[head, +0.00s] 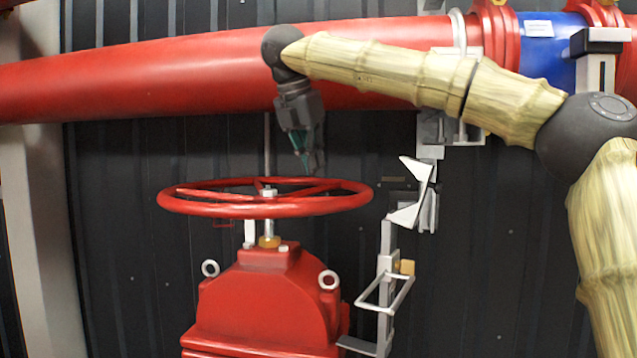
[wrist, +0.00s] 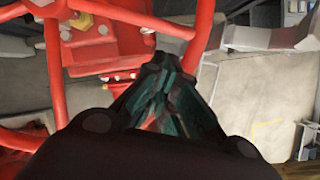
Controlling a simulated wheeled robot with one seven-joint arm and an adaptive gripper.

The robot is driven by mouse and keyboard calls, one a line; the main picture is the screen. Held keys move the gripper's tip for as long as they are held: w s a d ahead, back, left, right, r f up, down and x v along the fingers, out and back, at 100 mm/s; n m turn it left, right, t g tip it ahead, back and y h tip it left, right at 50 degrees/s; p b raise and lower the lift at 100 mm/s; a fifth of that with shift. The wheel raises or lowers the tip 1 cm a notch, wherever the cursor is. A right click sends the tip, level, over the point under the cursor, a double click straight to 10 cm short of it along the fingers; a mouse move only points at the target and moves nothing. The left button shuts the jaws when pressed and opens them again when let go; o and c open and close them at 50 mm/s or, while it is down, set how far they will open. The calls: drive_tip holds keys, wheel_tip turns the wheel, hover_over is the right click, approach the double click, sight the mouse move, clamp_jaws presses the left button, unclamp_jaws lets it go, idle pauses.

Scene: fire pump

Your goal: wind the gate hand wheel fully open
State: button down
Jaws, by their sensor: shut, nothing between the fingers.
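The red gate hand wheel (head: 180,209) lies flat on top of the red valve body (head: 262,300), with a pale stem and nut (head: 268,193) at its hub. My gripper (head: 311,170) points down just above the far right part of the rim, shut with nothing in it. In the wrist view the fingertips (wrist: 166,62) are together and overlap the wheel rim (wrist: 200,38); I cannot tell whether they touch it. The wheel's hub (wrist: 50,10) and spokes show at the upper left there. Part of the rim is hidden behind the gripper.
A thick red pipe (head: 150,75) runs across behind the wheel, with a blue section (head: 550,50) at the right. A pale metal bracket (head: 410,205) stands close to the wheel's right side. A dark ribbed wall (head: 480,240) is behind. Room left of the wheel looks clear.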

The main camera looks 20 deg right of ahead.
drive_tip(key=p+x, duration=0.3)
drive_tip(key=x, duration=0.6)
drive_tip(key=shift+f+p, duration=0.25)
drive_tip(key=shift+p, duration=0.05)
drive_tip(key=shift+d, duration=0.1)
drive_tip(key=w+d+n, duration=0.3)
drive_tip(key=w+d, duration=0.1)
drive_tip(key=d, duration=0.3)
drive_tip(key=shift+w+d+t+y+b, duration=0.2)
drive_tip(key=shift+w+t+y+b, duration=0.1)
drive_tip(key=shift+t+y, duration=0.1)
drive_tip(key=shift+s, duration=0.1)
